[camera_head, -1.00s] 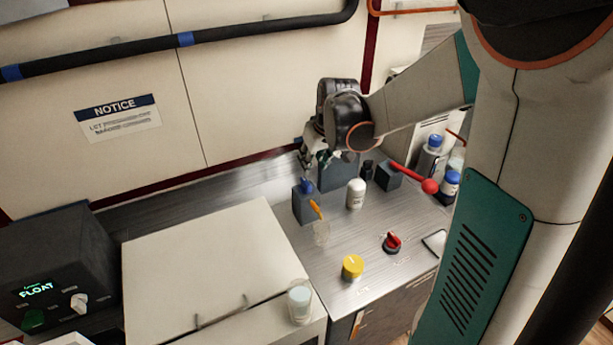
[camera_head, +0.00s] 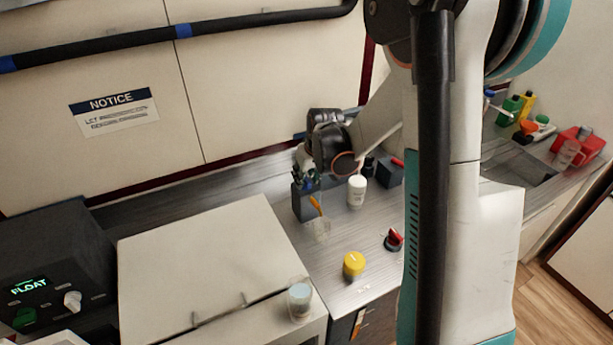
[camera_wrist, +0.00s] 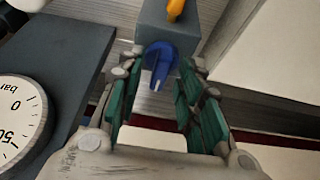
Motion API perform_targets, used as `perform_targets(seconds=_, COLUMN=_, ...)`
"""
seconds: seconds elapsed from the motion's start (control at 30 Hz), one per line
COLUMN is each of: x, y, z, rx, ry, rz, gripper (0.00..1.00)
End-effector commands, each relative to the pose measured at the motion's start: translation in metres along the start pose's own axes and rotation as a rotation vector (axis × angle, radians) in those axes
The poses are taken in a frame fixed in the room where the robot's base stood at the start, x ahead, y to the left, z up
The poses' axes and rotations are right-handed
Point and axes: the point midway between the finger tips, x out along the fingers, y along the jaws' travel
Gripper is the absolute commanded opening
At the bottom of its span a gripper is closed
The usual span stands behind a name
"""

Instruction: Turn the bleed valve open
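A blue knob (camera_wrist: 160,62) with a pale pointer line sits on a grey block (camera_wrist: 190,30); no label naming it the bleed valve is readable. In the head view the grey block (camera_head: 302,206) stands on the counter with an orange spout (camera_head: 315,205) on its front, and my gripper covers most of the knob. My gripper (camera_wrist: 161,65) is open, with one green-padded finger on each side of the knob. Gaps show between the knob and both fingers. My gripper (camera_head: 306,180) also shows in the head view, over the block's top.
A pressure gauge (camera_wrist: 15,115) on a dark block is left of my gripper. A clear cup (camera_head: 320,229) stands below the spout. A white cabinet (camera_head: 200,260) stands left.

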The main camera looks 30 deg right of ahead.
Motion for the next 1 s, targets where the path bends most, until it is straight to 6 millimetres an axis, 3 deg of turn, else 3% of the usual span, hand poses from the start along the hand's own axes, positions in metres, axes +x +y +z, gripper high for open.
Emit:
perform_targets(seconds=0.07, x=-0.0002, y=0.0, z=0.0, rx=0.0, ry=0.0, rz=0.0, gripper=0.29)
perform_targets(seconds=0.2, x=-0.0003, y=0.0, z=0.0, rx=0.0, ry=0.0, rz=0.0, gripper=0.0)
perform_targets(seconds=0.67, x=0.0001, y=-0.001, z=0.0003, rx=0.042, ry=0.0, rz=0.017, gripper=0.0)
perform_targets(seconds=1.0, x=0.001, y=-0.0026, z=0.0001, rx=0.256, ry=-0.001, rz=0.107, gripper=0.0)
